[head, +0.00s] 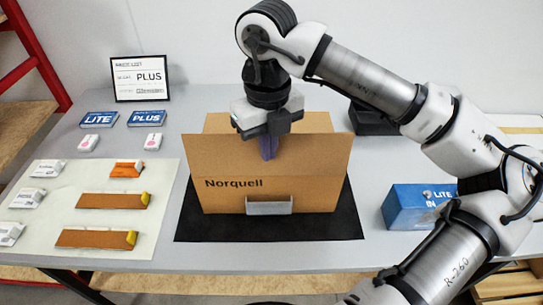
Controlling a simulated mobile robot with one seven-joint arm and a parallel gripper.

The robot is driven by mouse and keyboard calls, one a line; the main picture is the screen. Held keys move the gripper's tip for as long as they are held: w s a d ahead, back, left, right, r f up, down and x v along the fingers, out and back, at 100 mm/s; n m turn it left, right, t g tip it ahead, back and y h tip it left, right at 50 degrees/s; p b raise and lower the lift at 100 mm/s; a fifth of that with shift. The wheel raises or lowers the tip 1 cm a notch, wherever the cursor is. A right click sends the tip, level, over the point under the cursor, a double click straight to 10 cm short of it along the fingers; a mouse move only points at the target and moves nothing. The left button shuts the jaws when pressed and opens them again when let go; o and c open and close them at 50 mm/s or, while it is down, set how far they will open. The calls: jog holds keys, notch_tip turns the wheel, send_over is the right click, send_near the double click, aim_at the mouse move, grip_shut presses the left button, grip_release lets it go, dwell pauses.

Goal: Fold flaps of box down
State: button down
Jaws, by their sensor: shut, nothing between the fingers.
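The cardboard box (225,190), printed "Norquell", stands upright on a black mat (300,228) in the middle of the table. Its front flap shows as part of the tall front face, standing up, with the upper edge reaching out past the sides. A back flap (216,123) also stands up behind. The side flaps and the inside are hidden. My gripper (268,150) points down over the box's upper front edge, near its middle. Its fingers are shut and empty. I cannot tell whether they touch the front flap.
A grey holder (270,205) is at the box's front. A pale mat (70,175) with orange-brown pieces and small white boxes lies left. A blue box (415,207) stands right, and a dark tray (372,120) behind. A framed sign (139,79) stands back left.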

jog(key=shift+w, duration=1.1)
jog(key=w+f+b, duration=0.4)
jog(key=w, duration=0.2)
jog(key=shift+f, duration=0.35)
jog(key=shift+f+b, duration=0.3)
jog(key=shift+b, duration=0.2)
jog(key=shift+w, duration=0.1)
notch_tip(320, 180, up, 8)
jog(key=p, duration=0.4)
jog(key=shift+f+p, duration=0.25)
jog(key=shift+p, duration=0.1)
dwell(0.3)
